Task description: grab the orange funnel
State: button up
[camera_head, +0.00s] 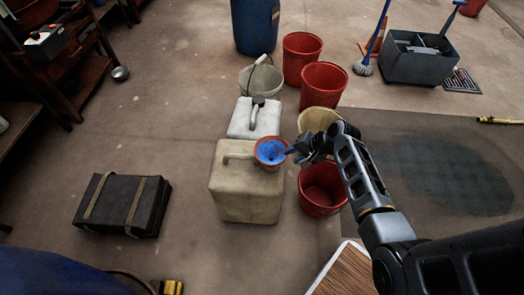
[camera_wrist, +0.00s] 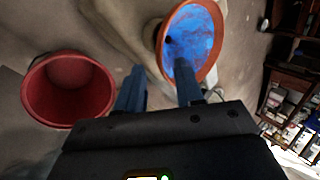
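The orange funnel (camera_head: 271,151) has an orange rim and blue inside. It sits at the top right of a beige jerrycan (camera_head: 236,190) in the head view. In the wrist view the funnel (camera_wrist: 192,38) is at the top, with its wide mouth facing the camera. My gripper (camera_head: 289,151) is at the funnel's right edge in the head view. In the wrist view its two fingers (camera_wrist: 160,70) are apart. The right finger overlaps the funnel's blue inside and the left one lies outside the rim. I cannot tell whether either touches. The funnel's spout is hidden.
A red bucket (camera_head: 321,190) stands right of the jerrycan, under my arm. A white jerrycan (camera_head: 253,120), a cream bucket (camera_head: 318,120) and more buckets stand behind. A black case (camera_head: 122,204) lies left, with clear floor between.

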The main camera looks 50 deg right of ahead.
aim_at(281, 157)
jog(key=x, duration=0.3)
jog(key=b+x, duration=0.1)
jog(key=x, duration=0.3)
jog(key=shift+w+b, duration=0.3)
jog(key=shift+w, duration=0.1)
grip_shut()
